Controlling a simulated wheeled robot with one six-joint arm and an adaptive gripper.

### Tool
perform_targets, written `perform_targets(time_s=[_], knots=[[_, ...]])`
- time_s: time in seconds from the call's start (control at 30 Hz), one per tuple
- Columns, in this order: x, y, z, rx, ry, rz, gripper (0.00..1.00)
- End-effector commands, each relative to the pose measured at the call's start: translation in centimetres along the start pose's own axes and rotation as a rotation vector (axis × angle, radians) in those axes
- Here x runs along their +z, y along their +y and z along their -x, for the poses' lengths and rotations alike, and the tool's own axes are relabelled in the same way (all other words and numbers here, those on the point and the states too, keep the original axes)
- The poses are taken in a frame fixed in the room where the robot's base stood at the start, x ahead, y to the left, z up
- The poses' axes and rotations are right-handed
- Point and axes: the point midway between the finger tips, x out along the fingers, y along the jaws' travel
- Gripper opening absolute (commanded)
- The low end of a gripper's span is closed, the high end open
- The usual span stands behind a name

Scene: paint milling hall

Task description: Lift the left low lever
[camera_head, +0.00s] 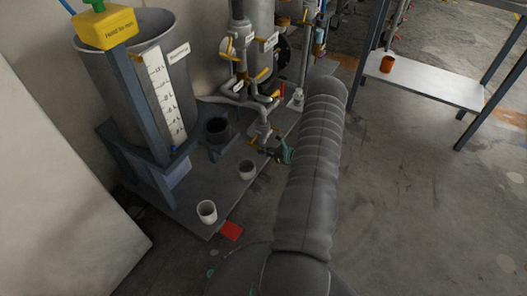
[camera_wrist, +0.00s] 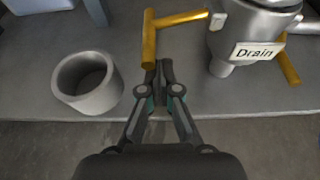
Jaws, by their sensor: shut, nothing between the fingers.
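The left low lever (camera_wrist: 149,42) is a yellow bar with a yellow stem running right to the grey outlet labelled "Drain" (camera_wrist: 252,50). A second yellow lever (camera_wrist: 287,66) is on the outlet's right side. My gripper (camera_wrist: 159,68) is shut and empty, its fingertips at the near end of the left lever in the wrist view. I cannot tell whether they touch it. In the head view my gripper (camera_head: 281,151) is small and dark beside the low pipe outlet (camera_head: 263,132), partly hidden by my arm.
A grey cup (camera_wrist: 88,82) stands on the platform left of my gripper; a white cup (camera_head: 207,211) is nearer the platform's front edge. A tall tank (camera_head: 150,75) with a scale stands left. A table with an orange cup (camera_head: 387,63) is at right.

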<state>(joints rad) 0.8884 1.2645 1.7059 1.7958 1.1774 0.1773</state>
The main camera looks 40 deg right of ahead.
Motion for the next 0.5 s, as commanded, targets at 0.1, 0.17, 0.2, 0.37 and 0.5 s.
perform_targets(time_s=[0.1,0.17,0.2,0.37,0.5], knots=[[0.1,0.1,0.0,0.000,0.000,0.000,0.00],[0.3,0.1,0.1,0.000,0.000,-0.001,0.00],[0.5,0.2,0.2,0.000,0.000,-0.001,0.00],[1.2,0.6,0.4,0.000,0.000,-0.001,0.00],[1.4,0.7,0.5,0.000,0.000,-0.001,0.00]])
